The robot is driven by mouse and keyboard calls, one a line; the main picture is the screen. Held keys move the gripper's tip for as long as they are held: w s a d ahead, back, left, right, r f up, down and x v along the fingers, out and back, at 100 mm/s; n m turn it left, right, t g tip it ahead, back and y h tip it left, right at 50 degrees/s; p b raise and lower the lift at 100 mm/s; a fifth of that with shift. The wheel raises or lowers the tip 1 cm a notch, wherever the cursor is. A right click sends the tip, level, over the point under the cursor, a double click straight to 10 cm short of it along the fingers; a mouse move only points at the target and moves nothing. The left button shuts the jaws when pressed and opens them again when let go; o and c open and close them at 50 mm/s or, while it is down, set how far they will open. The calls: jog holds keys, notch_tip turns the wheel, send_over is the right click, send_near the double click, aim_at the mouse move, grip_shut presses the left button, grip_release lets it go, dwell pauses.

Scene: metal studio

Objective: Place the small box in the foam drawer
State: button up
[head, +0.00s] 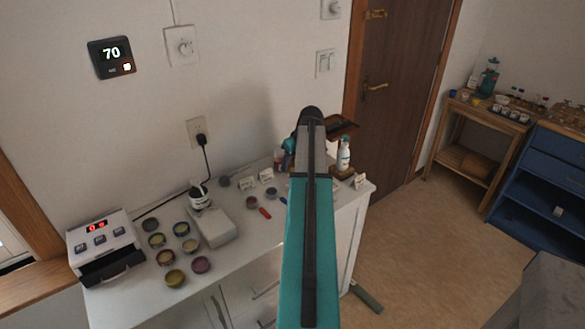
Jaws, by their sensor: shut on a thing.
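My teal arm (308,230) rises through the middle of the view and hides part of the counter. Its dark joint (310,115) shows at the top; my gripper is hidden behind the arm. I cannot pick out the small box. No drawer can be identified surely as the foam drawer. A white device (102,240) with a red display stands at the left end of the counter, with a dark drawer-like part (112,268) at its front. A blue cabinet (550,165) with dark openings stands at the far right.
The white counter (140,305) holds several small round tins (174,278), a pale box-shaped item (214,225) and a white bottle (343,155). A brown, dark-centred object (343,127) shows beside the arm. A wooden shelf (478,140) stands beyond open floor (430,250).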

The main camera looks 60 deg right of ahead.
jog(key=shift+f+p, duration=0.3)
jog(key=shift+f, duration=0.9)
jog(key=shift+f, duration=0.15)
jog(key=o, duration=1)
jog(key=b+v, duration=0.2)
jog(key=v, duration=1)
jog(key=shift+o, duration=0.7)
jog(key=shift+w, duration=0.1)
